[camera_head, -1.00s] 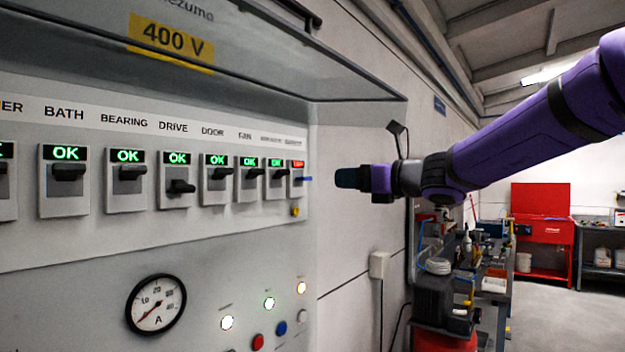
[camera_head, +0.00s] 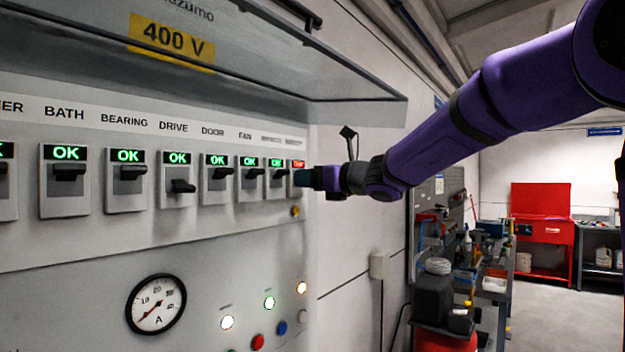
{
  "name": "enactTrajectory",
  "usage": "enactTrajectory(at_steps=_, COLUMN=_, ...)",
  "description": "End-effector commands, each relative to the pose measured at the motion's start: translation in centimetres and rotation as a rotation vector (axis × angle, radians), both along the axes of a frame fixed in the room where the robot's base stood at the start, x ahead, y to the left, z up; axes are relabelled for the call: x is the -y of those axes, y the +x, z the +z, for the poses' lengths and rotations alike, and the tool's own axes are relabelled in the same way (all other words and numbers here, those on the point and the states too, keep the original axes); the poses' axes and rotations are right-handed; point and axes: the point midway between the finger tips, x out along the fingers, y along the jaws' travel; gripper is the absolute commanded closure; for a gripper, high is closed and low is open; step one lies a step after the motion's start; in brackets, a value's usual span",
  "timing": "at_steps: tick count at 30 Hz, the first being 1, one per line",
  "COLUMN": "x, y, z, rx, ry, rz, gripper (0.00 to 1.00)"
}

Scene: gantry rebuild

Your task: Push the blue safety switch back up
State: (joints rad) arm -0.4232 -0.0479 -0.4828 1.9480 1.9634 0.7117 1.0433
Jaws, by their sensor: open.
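The safety switch (camera_head: 294,189) is the last one at the right end of the row on the grey panel. Its small display is lit red, too small to read surely. Its blue lever is hidden behind my gripper (camera_head: 303,177). My gripper's dark tip is at the front of this switch, level with where the lever sits. I cannot tell whether it touches the lever. The jaws are open, though their gap does not show from this side.
Several black-lever switches with green OK displays, such as the FAN switch (camera_head: 249,180), stand close to the left. A raised cover (camera_head: 250,60) overhangs the row. A gauge (camera_head: 156,304) and lamps sit below. A cluttered workbench (camera_head: 465,280) stands behind at the right.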

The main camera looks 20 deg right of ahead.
Motion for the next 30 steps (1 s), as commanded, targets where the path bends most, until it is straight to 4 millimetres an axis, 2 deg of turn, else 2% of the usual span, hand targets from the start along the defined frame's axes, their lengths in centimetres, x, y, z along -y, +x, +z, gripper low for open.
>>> enactTrajectory(at_steps=5, x=0.01, y=-0.01, z=-0.01, rx=0.0, ry=0.0, rz=0.0, gripper=0.41)
enactTrajectory(at_steps=11, x=0.01, y=-0.02, z=-0.02, rx=0.0, ry=0.0, rz=0.0, gripper=0.87)
enactTrajectory(at_steps=19, x=-0.07, y=-0.04, z=0.11, rx=-0.023, ry=-0.018, rz=0.006, gripper=0.88)
enactTrajectory(at_steps=30, x=-0.16, y=0.05, z=0.73, rx=-0.144, ry=-0.098, rz=0.008, gripper=0.88)
